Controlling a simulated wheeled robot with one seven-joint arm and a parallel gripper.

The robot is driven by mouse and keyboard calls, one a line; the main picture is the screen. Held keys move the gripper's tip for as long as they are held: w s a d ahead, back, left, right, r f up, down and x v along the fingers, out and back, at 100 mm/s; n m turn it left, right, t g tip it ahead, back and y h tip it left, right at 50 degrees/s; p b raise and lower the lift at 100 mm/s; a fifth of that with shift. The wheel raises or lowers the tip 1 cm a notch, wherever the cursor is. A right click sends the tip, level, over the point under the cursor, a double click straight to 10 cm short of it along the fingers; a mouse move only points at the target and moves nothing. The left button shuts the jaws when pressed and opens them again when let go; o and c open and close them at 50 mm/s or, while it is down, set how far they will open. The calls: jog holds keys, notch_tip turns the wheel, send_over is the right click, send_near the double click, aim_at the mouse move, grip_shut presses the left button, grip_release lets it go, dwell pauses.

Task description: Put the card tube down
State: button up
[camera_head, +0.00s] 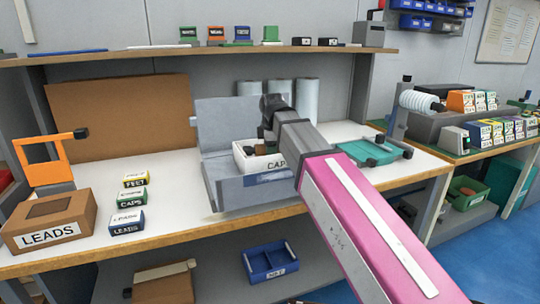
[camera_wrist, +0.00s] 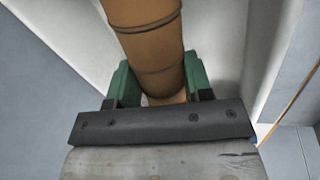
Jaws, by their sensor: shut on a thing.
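The card tube (camera_wrist: 145,25) is a brown cylinder with darker ring lines in the wrist view. My gripper (camera_wrist: 158,85) is shut on it, with a green finger on each side. The tube's far end runs out of the top of that view. In the head view my gripper is mostly hidden by my wrist. A small brown patch, perhaps the tube, shows there in or above a white box (camera_head: 240,162) marked CAPS. That box stands inside an open grey case (camera_head: 218,192) on the bench. I cannot tell whether the tube touches the box.
The white bench top (camera_head: 180,205) is clear left of the case. Small labelled boxes (camera_head: 130,200) and a brown LEADS box (camera_head: 50,222) stand further left. A green tray (camera_head: 368,153) lies to the right. Pale rolls (camera_head: 307,97) stand behind, under a shelf (camera_head: 180,53).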

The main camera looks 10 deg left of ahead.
jog(key=shift+f, duration=1.45)
jog(key=shift+f, duration=0.1)
jog(key=o, duration=1)
jog(key=v, duration=1.2)
